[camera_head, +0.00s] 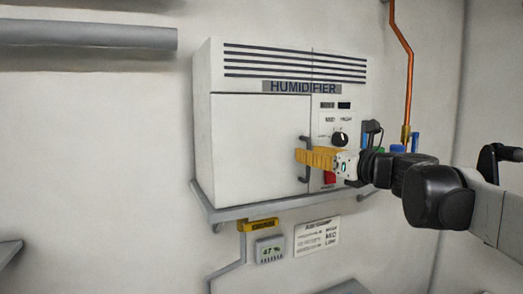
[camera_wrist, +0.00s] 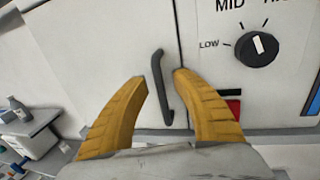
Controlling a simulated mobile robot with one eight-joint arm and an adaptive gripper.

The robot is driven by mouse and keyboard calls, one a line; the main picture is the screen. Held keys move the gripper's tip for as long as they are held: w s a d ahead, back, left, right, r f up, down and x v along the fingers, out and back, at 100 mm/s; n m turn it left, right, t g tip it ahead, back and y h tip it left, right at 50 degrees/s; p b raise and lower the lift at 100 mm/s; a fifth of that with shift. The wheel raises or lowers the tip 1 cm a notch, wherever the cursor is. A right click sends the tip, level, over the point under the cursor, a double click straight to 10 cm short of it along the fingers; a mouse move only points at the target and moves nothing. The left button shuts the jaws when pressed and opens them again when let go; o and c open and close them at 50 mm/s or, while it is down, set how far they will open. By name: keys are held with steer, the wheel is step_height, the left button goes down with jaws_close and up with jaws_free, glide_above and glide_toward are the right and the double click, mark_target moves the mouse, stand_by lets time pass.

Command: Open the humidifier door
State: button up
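The white humidifier (camera_head: 290,120) stands on a grey wall shelf in the head view. Its door (camera_head: 255,150) is the left front panel and looks closed. The dark handle (camera_wrist: 161,88) is a vertical bar at the door's right edge. My gripper (camera_head: 302,156) has yellow fingers and is in front of the handle, hiding its middle in the head view. In the wrist view my gripper (camera_wrist: 161,76) is open, with one finger on each side of the handle. The fingers appear apart from the handle; whether they touch it is hard to tell.
A dial (camera_wrist: 257,48) and a red switch (camera_head: 329,178) sit on the panel right of the door. The grey shelf (camera_head: 240,212) runs below the humidifier. A copper pipe (camera_head: 410,70) is on the right wall. Space left of the door is clear.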

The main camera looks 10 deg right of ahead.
steer(key=shift+w+a, duration=0.1)
steer(key=shift+w, duration=0.1)
steer(key=shift+c, duration=0.2)
jaws_close()
steer(key=shift+s, duration=0.1)
